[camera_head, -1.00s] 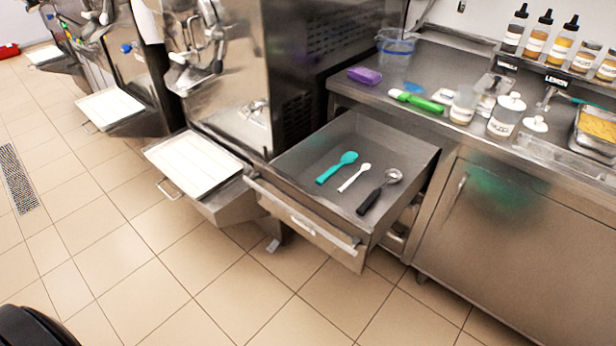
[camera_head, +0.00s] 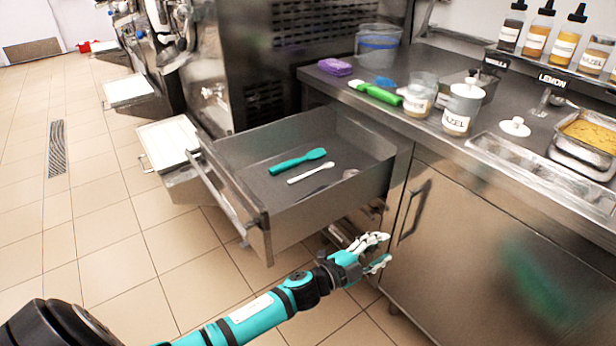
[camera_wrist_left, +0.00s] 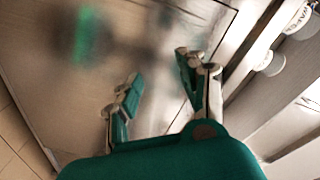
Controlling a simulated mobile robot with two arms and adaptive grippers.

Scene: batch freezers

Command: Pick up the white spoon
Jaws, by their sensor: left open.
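The white spoon (camera_head: 304,173) lies flat in the open steel drawer (camera_head: 330,208). The spoon does not show in the left wrist view. My right gripper is not in view.
The steel counter (camera_head: 440,140) above holds a purple sponge (camera_head: 335,67), a green-handled brush (camera_head: 378,94), jars and a clear bucket (camera_head: 377,46). The cabinet door (camera_head: 450,240) stands right of the drawer. The tiled floor on the left is clear.

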